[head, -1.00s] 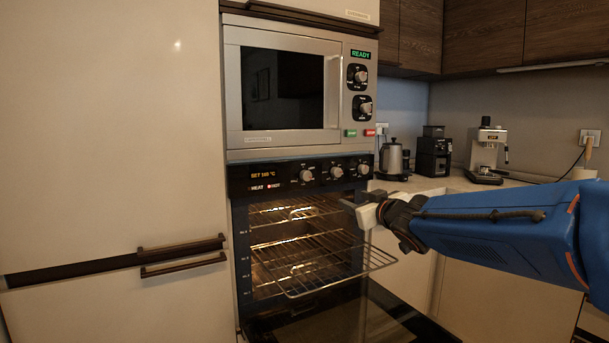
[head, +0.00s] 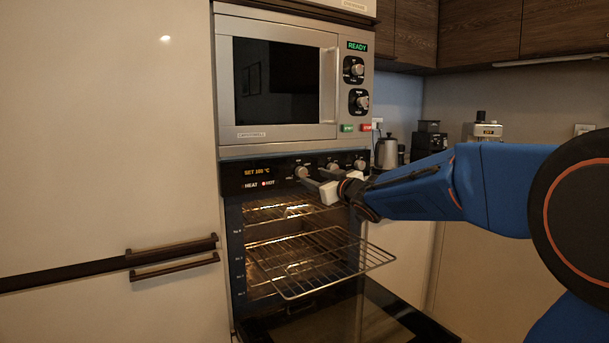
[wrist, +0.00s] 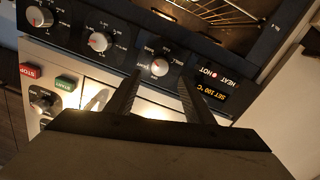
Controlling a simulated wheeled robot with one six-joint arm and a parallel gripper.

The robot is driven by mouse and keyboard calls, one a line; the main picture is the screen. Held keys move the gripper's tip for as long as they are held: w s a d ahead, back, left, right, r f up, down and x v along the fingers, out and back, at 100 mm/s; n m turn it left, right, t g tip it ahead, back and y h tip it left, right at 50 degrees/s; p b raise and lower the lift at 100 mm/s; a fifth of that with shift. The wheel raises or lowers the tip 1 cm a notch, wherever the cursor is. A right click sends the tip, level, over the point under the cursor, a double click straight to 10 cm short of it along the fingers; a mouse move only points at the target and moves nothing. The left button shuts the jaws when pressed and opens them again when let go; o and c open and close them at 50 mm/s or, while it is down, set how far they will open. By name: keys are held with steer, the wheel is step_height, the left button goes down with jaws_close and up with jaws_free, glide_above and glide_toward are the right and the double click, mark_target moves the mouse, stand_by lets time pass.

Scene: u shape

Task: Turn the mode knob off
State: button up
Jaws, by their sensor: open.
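The oven's control panel (head: 237,178) has three knobs in a row. The left knob (head: 301,171) is beside the lit display; it also shows in the wrist view (wrist: 160,66), where the panel appears upside down. The middle knob (head: 332,166) and right knob (head: 360,164) are further right. The small labels are too blurred to tell which is the mode knob. My gripper (head: 315,179) is open and empty in front of the panel. In the wrist view its fingers (wrist: 160,82) point at the left knob, which appears between the tips; contact cannot be told.
The oven door (head: 335,318) is down, and a wire rack (head: 335,262) sticks out below my gripper. A microwave (head: 275,133) is above the panel. A tall cabinet (head: 105,130) with handles is at left. A kettle (head: 387,152) and coffee machines stand on the right counter.

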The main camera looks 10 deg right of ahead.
mark_target(303, 173)
steer(key=x, duration=0.8)
steer(key=c, duration=1)
